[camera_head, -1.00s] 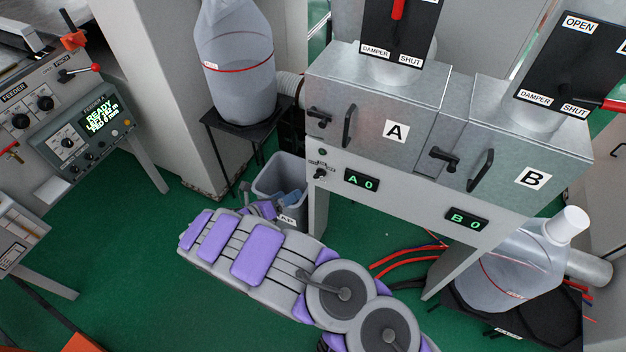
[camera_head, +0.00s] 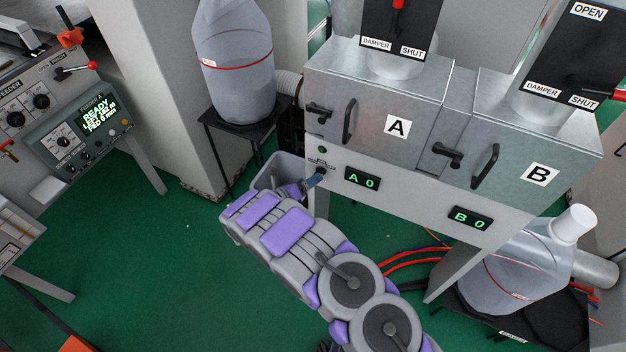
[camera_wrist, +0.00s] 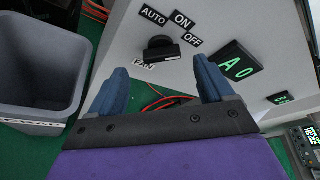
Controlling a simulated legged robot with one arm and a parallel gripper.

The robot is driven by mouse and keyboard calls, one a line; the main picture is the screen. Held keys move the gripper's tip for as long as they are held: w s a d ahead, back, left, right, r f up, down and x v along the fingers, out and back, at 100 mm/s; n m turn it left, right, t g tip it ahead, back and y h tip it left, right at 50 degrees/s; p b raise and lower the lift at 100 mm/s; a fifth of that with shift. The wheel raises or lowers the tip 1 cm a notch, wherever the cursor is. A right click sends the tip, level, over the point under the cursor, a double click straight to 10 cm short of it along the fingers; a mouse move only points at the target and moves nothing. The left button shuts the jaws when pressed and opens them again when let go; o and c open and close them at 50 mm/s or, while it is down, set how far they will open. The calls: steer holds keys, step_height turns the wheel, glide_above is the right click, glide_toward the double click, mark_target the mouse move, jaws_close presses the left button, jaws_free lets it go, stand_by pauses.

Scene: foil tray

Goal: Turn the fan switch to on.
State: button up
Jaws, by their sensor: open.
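The fan switch (camera_wrist: 160,49) is a black rotary knob on the light grey panel, with labels AUTO, ON and OFF around it and FAN beside it. Which label it points to is hard to tell. In the head view the switch (camera_head: 321,170) sits under housing A, partly covered by my fingers. My gripper (camera_wrist: 160,66) has two blue fingers, open and empty. The knob shows just beyond the fingertips, roughly midway between them; I see no contact. In the head view my gripper (camera_head: 314,181) is close to the panel at the switch.
A grey bin (camera_wrist: 40,75) stands left of my gripper in the wrist view. The A display (camera_head: 362,180) reads A 0, right of the switch; the B display (camera_head: 470,218) reads B 0. Red hoses (camera_head: 410,257) run below the panel. A bottle (camera_head: 234,65) stands on a black stand behind.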

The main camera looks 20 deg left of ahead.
steer(key=shift+b+x, duration=0.3)
steer(key=shift+x, duration=1.55)
steer(key=shift+c, duration=0.3)
steer(key=c, duration=1)
